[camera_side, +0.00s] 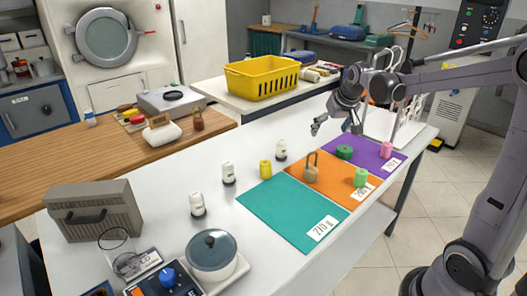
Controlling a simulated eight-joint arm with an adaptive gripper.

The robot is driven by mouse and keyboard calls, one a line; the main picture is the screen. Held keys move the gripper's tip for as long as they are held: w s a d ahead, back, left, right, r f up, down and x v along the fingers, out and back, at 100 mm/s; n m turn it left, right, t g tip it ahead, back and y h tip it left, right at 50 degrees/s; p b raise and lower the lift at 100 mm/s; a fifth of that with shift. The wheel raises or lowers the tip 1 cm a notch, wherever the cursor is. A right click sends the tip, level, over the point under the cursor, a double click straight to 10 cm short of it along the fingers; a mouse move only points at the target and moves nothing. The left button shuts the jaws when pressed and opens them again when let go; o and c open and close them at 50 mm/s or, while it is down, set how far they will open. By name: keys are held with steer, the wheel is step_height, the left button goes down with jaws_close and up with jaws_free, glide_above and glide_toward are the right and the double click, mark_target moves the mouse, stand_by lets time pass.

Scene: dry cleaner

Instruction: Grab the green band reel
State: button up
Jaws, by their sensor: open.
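A dark green, low round reel-like item (344,152) lies on the purple mat (366,147). A taller light green cylinder (361,177) stands on the orange mat (330,189), near its number card. I cannot tell for sure from this view which is the green band reel; the dark green one looks more like a reel. My gripper (334,127) is open and empty. It hangs above the white table, behind and slightly left of the dark green item and apart from it.
A pink cylinder (387,149) stands right of the dark green item. A tan padlock-shaped item (311,168) stands on the orange mat. A yellow cylinder (265,168) and several white bottles stand farther left. The teal mat (288,210) is clear except for its card.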

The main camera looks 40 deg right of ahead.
steer(key=w+d+f+m+g, duration=0.15)
steer(key=d+f, duration=0.25)
steer(key=d, duration=0.7)
steer(key=m, duration=0.2)
glide_toward(345, 150)
steer(key=shift+h, duration=0.3)
steer(key=shift+x, duration=5)
steer(key=shift+a, duration=0.1)
steer(key=c, duration=1.2)
